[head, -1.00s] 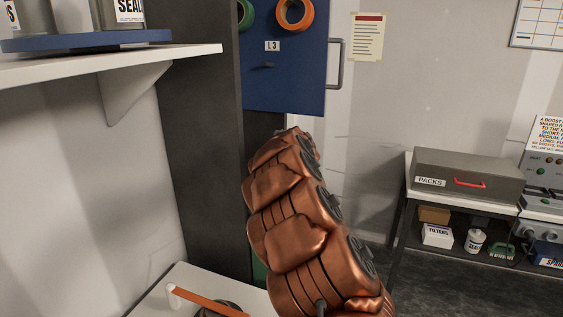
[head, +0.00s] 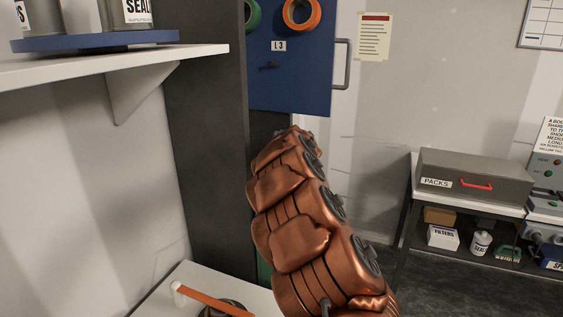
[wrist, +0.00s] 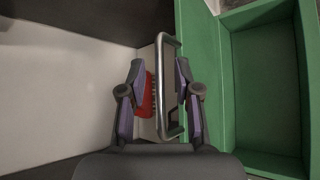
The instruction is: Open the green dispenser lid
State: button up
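A green dispenser (wrist: 202,85) fills the right of the wrist view, with a green recess (wrist: 265,90) at its right side. A silver U-shaped handle (wrist: 160,100) stands out from its left side. I cannot tell for sure which green panel is the lid. My gripper (wrist: 160,80) is open, with one finger on each side of the handle's long bar. I see no clear grip on it. In the head view my copper-coloured arm hides the gripper and most of the dispenser; only a green sliver (head: 263,269) shows beside it.
A red piece (wrist: 146,97) lies beyond the left finger. A white bench surface with an orange-handled item (head: 215,302) is at lower left. A white shelf (head: 110,66) and dark upright (head: 205,150) stand left of my arm. A grey packs box (head: 475,178) is at right.

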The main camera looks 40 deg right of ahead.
jog(key=shift+r, duration=0.1)
jog(key=v, duration=1.2)
dwell(0.4)
dwell(0.5)
